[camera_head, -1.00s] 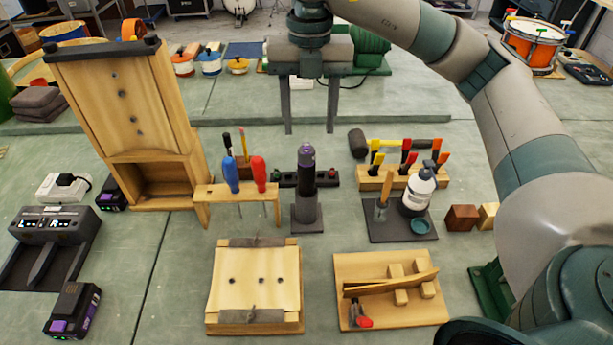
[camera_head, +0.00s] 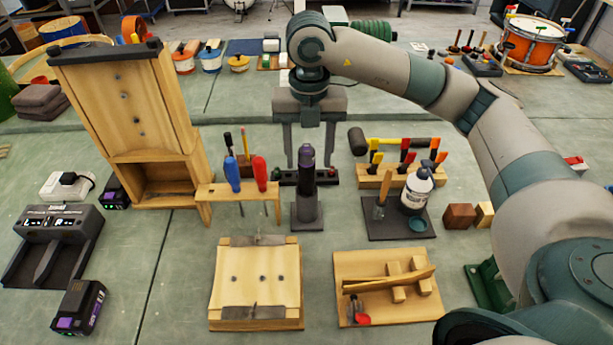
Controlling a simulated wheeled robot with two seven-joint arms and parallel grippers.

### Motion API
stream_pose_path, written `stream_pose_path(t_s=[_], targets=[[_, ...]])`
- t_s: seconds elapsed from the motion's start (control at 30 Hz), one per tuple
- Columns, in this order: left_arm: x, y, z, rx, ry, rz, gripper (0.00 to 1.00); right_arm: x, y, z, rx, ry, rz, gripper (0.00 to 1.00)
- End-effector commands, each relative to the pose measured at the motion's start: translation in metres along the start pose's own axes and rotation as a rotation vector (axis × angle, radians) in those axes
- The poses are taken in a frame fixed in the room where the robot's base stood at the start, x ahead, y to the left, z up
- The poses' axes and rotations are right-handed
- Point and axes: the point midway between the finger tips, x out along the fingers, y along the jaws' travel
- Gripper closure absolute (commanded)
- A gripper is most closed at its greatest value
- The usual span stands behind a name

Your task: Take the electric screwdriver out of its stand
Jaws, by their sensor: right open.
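The electric screwdriver (camera_head: 306,181) is a dark upright cylinder with a purple upper part. It stands in its small dark stand (camera_head: 307,216) in the middle of the bench. My right gripper (camera_head: 309,158) is open, with its two grey fingers pointing down. In the picture the fingers lie to either side of the screwdriver's top, with gaps showing. How far behind or above it they are is hard to tell. Nothing is held. My left gripper is not in view.
A wooden rack (camera_head: 207,190) with blue and red screwdrivers stands close on the left. A wooden block (camera_head: 231,316) and a board (camera_head: 385,312) lie in front.

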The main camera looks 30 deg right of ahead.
Motion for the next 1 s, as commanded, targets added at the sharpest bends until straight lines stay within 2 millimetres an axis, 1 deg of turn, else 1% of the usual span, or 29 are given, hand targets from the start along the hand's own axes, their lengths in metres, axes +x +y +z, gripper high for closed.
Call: stream_pose_path(t_s=[0.17,0.27,0.47,0.5,0.63,0.73,1.0], targets=[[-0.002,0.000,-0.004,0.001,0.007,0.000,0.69,0.001,0.000,0.000,0.000,0.001,-0.001,0.50],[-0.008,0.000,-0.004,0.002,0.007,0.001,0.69,0.007,0.001,0.002,0.000,0.002,-0.001,0.50],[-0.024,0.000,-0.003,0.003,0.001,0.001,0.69,0.029,0.004,0.007,0.000,0.004,-0.003,0.50],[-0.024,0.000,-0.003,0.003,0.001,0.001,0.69,0.035,0.004,0.007,0.000,0.004,-0.002,0.50],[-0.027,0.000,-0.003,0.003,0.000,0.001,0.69,0.048,0.004,0.007,0.000,0.002,0.000,0.50],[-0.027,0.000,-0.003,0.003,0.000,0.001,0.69,0.051,0.004,0.007,0.000,0.000,0.000,0.50],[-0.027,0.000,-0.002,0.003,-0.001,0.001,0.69,0.052,0.004,0.007,0.000,0.000,0.000,0.50]])
